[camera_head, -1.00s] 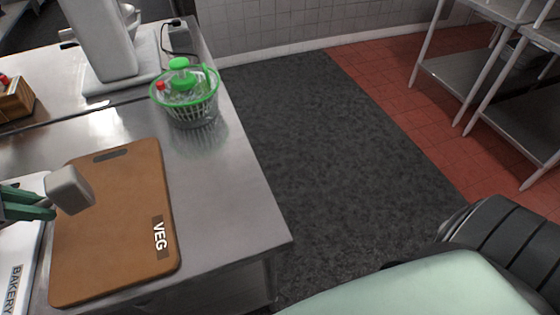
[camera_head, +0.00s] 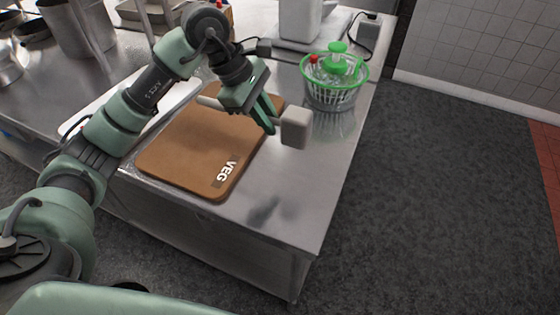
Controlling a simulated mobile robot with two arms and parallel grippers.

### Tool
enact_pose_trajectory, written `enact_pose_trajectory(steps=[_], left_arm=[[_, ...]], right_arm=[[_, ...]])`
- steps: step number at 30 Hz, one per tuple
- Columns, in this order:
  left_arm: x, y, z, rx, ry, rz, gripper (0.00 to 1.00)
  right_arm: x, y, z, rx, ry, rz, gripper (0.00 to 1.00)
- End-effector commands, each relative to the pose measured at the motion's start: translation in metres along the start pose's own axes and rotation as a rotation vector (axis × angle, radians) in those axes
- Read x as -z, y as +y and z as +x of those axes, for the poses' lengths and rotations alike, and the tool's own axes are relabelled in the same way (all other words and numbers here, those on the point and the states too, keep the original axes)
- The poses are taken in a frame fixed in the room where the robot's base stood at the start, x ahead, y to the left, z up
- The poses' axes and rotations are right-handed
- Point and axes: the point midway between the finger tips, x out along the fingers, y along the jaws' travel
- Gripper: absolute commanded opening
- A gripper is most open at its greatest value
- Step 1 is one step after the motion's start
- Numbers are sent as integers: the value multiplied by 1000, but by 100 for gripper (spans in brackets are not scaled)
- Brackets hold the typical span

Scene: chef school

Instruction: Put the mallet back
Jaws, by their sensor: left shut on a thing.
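The mallet has a pale grey block head (camera_head: 296,127) and a light handle, part of which shows left of the gripper. My left gripper (camera_head: 266,115) is shut on the mallet's handle, with the head sticking out to the right. It holds the mallet above the right edge of the brown VEG cutting board (camera_head: 185,150), with the head over bare steel. A dark shadow lies on the counter in front of it, so the mallet appears raised. My right gripper is out of view.
A green-rimmed basket (camera_head: 332,95) with bottles stands behind and right of the mallet head. A white board (camera_head: 100,110) lies left of the brown one. Pots (camera_head: 75,28) stand at the back left. The steel counter (camera_head: 300,190) is clear at the front right.

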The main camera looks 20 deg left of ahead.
Motion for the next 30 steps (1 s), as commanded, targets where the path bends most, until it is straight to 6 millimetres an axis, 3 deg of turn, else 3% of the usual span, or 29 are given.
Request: enact_pose_trajectory(steps=[6, 10, 24, 30], left_arm=[[20, -13, 51, 3, -3, -3, 0], [29, -17, 73, 0, -3, -2, 0], [46, -27, 117, -1, -3, -2, 0], [48, -27, 120, -5, -2, 1, 0]], right_arm=[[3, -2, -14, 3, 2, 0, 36], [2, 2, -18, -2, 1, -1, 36], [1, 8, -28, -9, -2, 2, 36], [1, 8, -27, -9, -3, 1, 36]])
